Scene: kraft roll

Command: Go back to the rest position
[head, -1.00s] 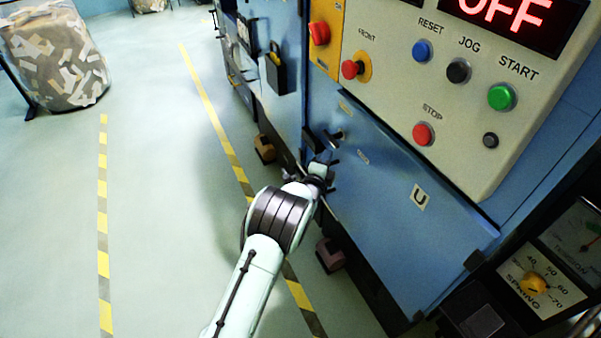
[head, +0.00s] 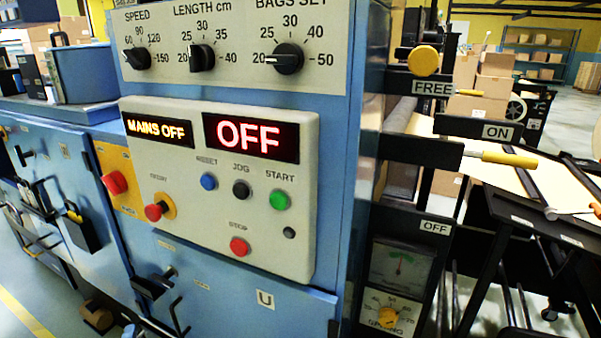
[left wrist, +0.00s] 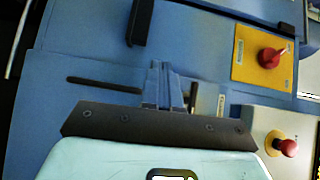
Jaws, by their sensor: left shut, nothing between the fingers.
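In the left wrist view my left gripper (left wrist: 160,68) is shut and empty, its two grey fingers together in front of a blue machine panel (left wrist: 80,105). A dark bar handle (left wrist: 141,22) is just past the fingertips; I cannot tell whether they touch anything. In the head view I cannot make out this gripper clearly. The blue machine (head: 235,290) fills the left and middle there, with its light control panel (head: 215,260) reading MAINS OFF and OFF. My right gripper shows in neither view.
Red buttons on yellow plates (left wrist: 272,57) stick out right of my left gripper. In the head view, a yellow-handled lever (head: 505,158) sticks out beside the ON label, and a black-framed table (head: 520,225) stands at right. Open floor (head: 40,325) shows at lower left.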

